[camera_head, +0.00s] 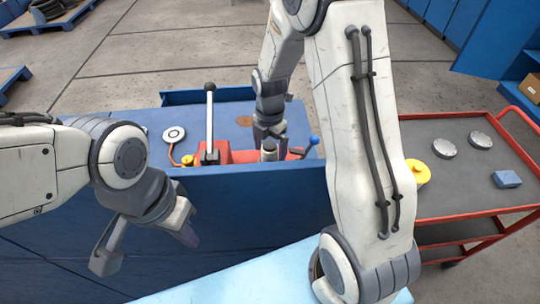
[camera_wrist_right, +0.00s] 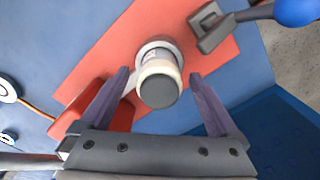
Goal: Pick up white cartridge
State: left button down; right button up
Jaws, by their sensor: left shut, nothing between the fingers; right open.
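The white cartridge (camera_wrist_right: 160,80) is a short upright cylinder with a cream band and a dark grey top. It stands on the red plate (camera_wrist_right: 140,33) of the blue bench. In the head view it shows only partly, as a grey-topped shape (camera_head: 268,148) under my right gripper (camera_head: 268,131). In the right wrist view my open right gripper (camera_wrist_right: 159,82) has one finger on each side of the cartridge, with visible gaps. My left gripper (camera_head: 187,236) is shut and empty, in front of the bench at the left.
An upright lever (camera_head: 209,115) stands left of the cartridge, and a blue-knobbed handle (camera_head: 314,141) to its right. A white disc (camera_head: 174,134) lies on the bench. A red-framed cart (camera_head: 465,192) at the right holds silver discs (camera_head: 444,147), a blue block (camera_head: 507,179) and a yellow piece (camera_head: 418,172).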

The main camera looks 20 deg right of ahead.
jog(key=shift+f, duration=0.9)
grip_shut()
jog(key=shift+r, duration=0.1)
